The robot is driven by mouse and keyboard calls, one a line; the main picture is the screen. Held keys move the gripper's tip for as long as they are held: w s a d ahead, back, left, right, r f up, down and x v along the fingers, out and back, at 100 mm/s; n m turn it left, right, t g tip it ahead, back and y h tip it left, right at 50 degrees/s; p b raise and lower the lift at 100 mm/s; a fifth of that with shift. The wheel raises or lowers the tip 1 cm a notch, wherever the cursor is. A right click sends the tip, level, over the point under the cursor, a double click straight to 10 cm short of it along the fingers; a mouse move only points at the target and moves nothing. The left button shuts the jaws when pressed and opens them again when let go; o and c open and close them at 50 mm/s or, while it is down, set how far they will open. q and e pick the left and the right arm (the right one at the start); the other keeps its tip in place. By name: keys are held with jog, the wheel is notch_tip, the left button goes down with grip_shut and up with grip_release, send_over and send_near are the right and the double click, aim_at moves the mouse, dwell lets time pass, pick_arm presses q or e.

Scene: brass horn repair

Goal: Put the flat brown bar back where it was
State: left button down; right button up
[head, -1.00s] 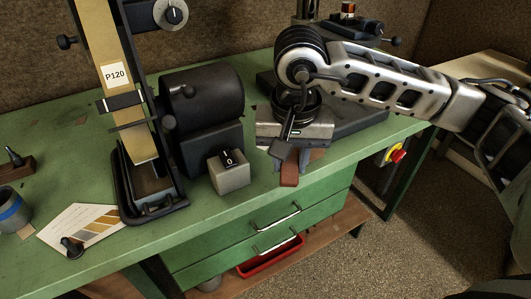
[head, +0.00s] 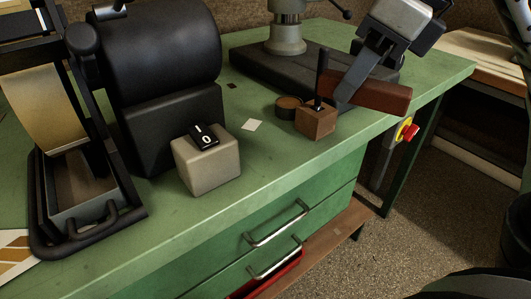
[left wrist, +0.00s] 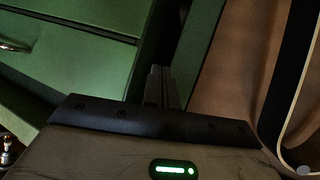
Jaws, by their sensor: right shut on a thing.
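The flat brown bar (head: 388,96) is reddish brown and shows at the upper right of the head view, in front of the dark machine base. My right gripper (head: 352,88) is shut on it, with a grey finger across its left part. The bar lies roughly level in the picture, near the bench's right front edge; I cannot tell its exact height above the bench. My left gripper (left wrist: 161,88) shows only in the left wrist view. Its fingers are together with nothing visible between them, in front of the green drawers and bench leg.
A small wooden block (head: 316,123) with an upright black handle stands just left of the bar, beside a round brown disc (head: 289,106). A grey switch box (head: 207,165) and belt grinder (head: 155,50) stand left. A red-yellow stop button (head: 408,132) sits under the bench edge.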

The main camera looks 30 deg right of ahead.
send_near(259, 139)
jog(key=shift+w+a+f, duration=0.25)
jog(key=shift+w+f, duration=0.1)
jog(key=shift+f, duration=0.05)
jog(key=shift+w+a+f, duration=0.1)
jog(key=shift+w+f, duration=0.1)
jog(key=shift+f, duration=0.1)
jog(key=x, duration=0.4)
jog(key=shift+s+f, duration=0.1)
jog(key=shift+s, duration=0.05)
jog(key=shift+d+f, duration=0.2)
jog(key=shift+d, duration=0.05)
jog(key=shift+f, duration=0.1)
jog(key=o, duration=1)
jog(key=shift+b, duration=0.3)
